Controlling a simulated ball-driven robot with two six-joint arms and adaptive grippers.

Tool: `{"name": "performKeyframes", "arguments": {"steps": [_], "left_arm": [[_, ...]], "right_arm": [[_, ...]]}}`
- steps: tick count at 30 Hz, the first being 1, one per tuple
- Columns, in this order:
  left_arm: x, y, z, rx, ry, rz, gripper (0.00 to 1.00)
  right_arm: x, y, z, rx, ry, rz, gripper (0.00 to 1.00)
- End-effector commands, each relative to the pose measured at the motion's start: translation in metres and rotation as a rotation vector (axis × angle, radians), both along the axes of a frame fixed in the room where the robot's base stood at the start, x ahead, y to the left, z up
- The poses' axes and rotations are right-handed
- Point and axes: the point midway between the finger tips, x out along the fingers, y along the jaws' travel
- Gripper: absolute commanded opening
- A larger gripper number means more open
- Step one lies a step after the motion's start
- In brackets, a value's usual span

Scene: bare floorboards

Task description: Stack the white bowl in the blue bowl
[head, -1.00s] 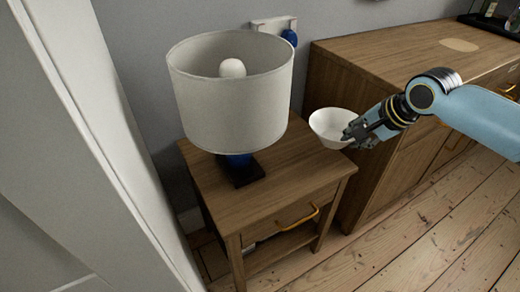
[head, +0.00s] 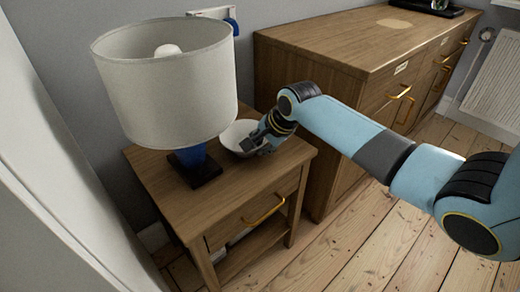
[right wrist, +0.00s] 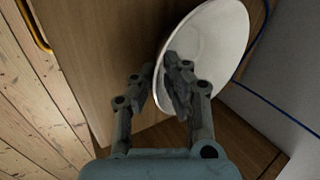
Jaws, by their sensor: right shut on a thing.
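The white bowl (head: 231,135) is at the back right part of the small wooden nightstand (head: 222,196) in the head view. I cannot tell whether it touches the top. My right gripper (head: 254,146) is shut on its near right rim. In the right wrist view the white bowl (right wrist: 218,40) looks tilted, and my right gripper (right wrist: 160,82) has one finger inside the rim and one outside. I see no blue bowl in these frames. My left gripper is not in view.
A lamp with a white shade (head: 165,85) and blue base (head: 194,157) stands on the nightstand, close left of the bowl. A wooden sideboard (head: 345,45) stands behind and to the right. The front of the nightstand top is clear. A radiator (head: 497,85) is at the far right.

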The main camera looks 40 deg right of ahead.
Motion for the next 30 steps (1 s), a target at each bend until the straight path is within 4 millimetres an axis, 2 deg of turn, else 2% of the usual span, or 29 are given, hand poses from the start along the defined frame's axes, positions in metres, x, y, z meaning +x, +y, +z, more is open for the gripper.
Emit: {"name": "performKeyframes", "arguments": {"steps": [6,7,12,19,22,26,30], "left_arm": [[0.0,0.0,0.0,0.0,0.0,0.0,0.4],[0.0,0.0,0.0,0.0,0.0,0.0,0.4],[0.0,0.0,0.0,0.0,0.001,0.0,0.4],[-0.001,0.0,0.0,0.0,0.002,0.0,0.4],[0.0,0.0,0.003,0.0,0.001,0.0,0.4],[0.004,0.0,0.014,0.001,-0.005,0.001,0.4],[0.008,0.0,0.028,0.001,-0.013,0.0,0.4]], "right_arm": [[0.001,0.0,0.0,0.0,-0.003,0.001,0.0],[0.0,0.0,-0.001,0.0,-0.001,0.001,0.12],[0.0,0.0,0.0,0.0,-0.001,0.001,0.32],[0.0,0.0,0.0,0.0,-0.001,0.001,0.32],[-0.002,-0.001,0.006,-0.001,-0.003,0.0,0.32],[-0.013,-0.002,0.026,-0.002,-0.003,0.002,0.32],[-0.029,-0.003,0.055,-0.002,-0.004,0.003,0.32]]}}
